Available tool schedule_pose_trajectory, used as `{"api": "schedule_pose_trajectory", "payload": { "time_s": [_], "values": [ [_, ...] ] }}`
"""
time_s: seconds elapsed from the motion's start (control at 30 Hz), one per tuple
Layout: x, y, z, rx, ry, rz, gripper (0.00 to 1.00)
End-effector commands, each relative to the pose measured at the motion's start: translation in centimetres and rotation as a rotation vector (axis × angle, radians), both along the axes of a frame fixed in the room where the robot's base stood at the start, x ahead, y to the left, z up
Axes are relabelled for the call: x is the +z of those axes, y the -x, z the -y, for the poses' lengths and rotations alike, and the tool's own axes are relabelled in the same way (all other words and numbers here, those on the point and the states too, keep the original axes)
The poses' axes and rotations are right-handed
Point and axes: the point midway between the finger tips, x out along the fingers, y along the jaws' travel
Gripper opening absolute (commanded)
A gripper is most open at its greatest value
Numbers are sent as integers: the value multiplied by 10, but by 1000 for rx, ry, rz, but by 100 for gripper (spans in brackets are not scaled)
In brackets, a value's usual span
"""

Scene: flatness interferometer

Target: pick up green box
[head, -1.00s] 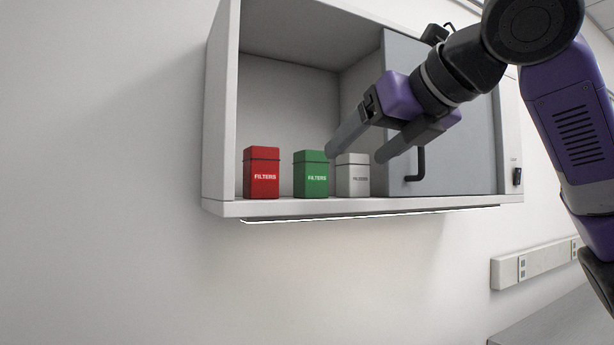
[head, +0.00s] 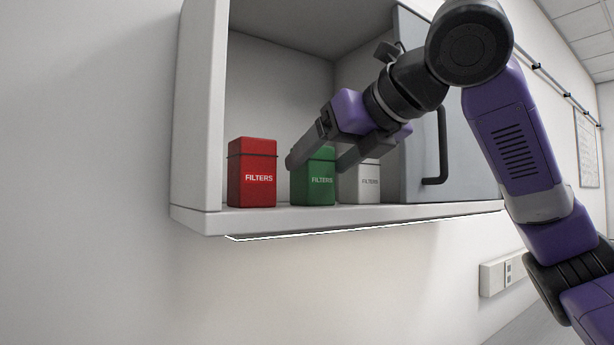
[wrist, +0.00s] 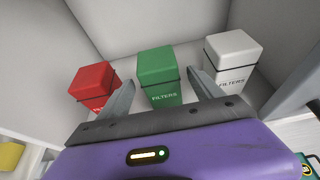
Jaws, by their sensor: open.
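The green box (head: 314,182), labelled FILTERS, stands upright on the cabinet shelf between a red box and a white box. My gripper (head: 316,163) is in front of it, and its fingers hide the box's upper part in the head view. In the wrist view the green box (wrist: 158,78) stands just ahead of the fingertips, roughly centred in the gap between them. My gripper (wrist: 161,87) is open with nothing held between the fingers. I cannot tell the exact distance left between fingers and box.
The red box (head: 252,172) stands left of the green one and the white box (head: 360,183) right of it. The cabinet's left wall (head: 197,110) and grey door (head: 424,160) with a black handle (head: 441,150) bound the opening. A lit strip runs under the shelf (head: 290,220).

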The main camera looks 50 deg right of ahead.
Motion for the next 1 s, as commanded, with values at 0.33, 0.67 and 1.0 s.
{"api": "schedule_pose_trajectory", "payload": {
  "time_s": [0.33, 0.67, 1.0],
  "values": [
    [-14, -36, 11, 2, -2, -4, 75],
    [-27, -59, 18, 1, -1, -1, 75],
    [-27, -58, 18, 1, -1, -1, 38]
  ]
}}
